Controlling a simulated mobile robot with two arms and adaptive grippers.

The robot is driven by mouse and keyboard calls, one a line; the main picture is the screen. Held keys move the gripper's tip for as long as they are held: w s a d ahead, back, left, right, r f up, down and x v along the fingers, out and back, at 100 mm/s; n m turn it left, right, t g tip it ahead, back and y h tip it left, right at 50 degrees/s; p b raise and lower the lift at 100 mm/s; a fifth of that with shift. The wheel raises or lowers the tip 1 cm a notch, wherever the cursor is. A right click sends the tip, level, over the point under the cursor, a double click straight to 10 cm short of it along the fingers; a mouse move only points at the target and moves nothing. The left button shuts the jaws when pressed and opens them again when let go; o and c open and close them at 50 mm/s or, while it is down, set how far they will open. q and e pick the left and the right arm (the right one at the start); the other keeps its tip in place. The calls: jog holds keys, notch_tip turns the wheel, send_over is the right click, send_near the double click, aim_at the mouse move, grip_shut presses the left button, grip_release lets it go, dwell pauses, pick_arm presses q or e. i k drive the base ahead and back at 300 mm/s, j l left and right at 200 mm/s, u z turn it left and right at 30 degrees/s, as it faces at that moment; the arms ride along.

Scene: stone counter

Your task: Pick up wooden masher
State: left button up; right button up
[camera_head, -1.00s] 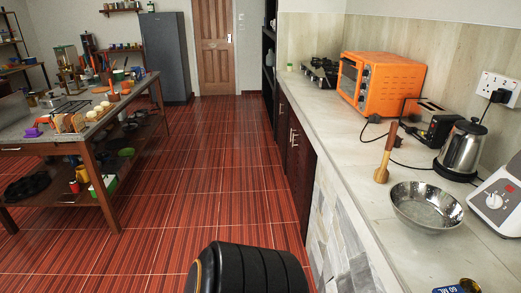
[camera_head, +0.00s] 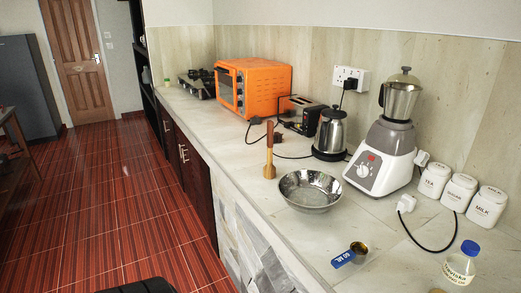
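The wooden masher (camera_head: 269,152) stands upright on the stone counter, with its handle up and its wider head down. It is just left of and behind the metal colander-like bowl (camera_head: 310,189). Nothing touches the masher that I can see. A dark part of my own body shows at the bottom edge of the head view. Neither of my grippers is in view.
Behind the masher are an orange oven (camera_head: 254,88), a toaster (camera_head: 300,114) and a steel kettle (camera_head: 331,134). A blender (camera_head: 386,150), white canisters (camera_head: 459,192), a blue-handled measuring cup (camera_head: 350,255) and a bottle (camera_head: 461,264) stand to the right. Power cords lie on the counter.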

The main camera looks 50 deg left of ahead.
aim_at(269, 169)
jog(key=u, duration=1.65)
